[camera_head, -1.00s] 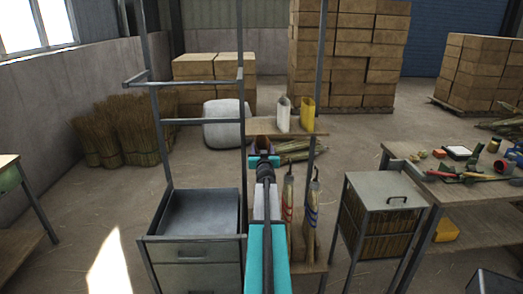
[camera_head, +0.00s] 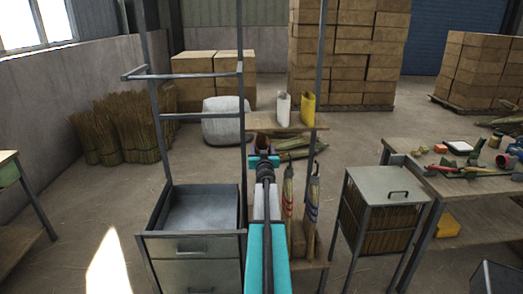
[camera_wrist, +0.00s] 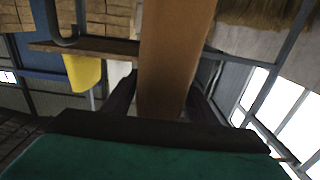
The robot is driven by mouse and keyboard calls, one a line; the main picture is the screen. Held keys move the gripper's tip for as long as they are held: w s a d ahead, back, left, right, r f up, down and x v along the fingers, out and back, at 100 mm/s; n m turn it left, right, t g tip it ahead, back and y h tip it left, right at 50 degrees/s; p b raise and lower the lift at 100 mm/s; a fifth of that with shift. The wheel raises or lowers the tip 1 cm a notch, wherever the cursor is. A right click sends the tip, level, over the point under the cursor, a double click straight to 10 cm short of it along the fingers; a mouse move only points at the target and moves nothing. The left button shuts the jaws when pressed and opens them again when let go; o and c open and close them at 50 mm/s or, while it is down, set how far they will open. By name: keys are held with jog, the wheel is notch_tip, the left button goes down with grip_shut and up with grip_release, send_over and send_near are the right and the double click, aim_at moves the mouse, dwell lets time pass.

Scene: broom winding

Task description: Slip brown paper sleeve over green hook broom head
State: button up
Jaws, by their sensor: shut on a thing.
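My gripper (camera_head: 262,160) is in the middle of the head view, in front of the rack's right-hand bay. It is shut on the brown paper sleeve (camera_head: 262,144), of which only a small part shows past the gripper there. In the wrist view the brown sleeve (camera_wrist: 176,55) is a long flat strip between the two dark fingers (camera_wrist: 160,98). Two brooms hang or stand below and right of the gripper, one with red bands (camera_head: 287,190) and one with blue bands (camera_head: 312,198). I cannot make out a green hook on either.
A white sleeve (camera_head: 283,108) and a yellow sleeve (camera_head: 308,106) stand on the wooden shelf (camera_head: 262,122) behind my gripper. Metal rack posts (camera_head: 243,60) rise close on the left. A cabinet (camera_head: 375,182) and a cluttered workbench (camera_head: 470,185) stand at right.

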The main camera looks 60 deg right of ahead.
jog(key=shift+f+b, duration=0.95)
jog(key=shift+f, duration=0.3)
jog(key=shift+f, duration=0.1)
jog(key=shift+f+b, duration=3.9)
jog(key=shift+f, duration=0.45)
jog(key=shift+f, duration=0.15)
notch_tip(320, 180, down, 13)
jog(key=b, duration=1)
dwell(1.1)
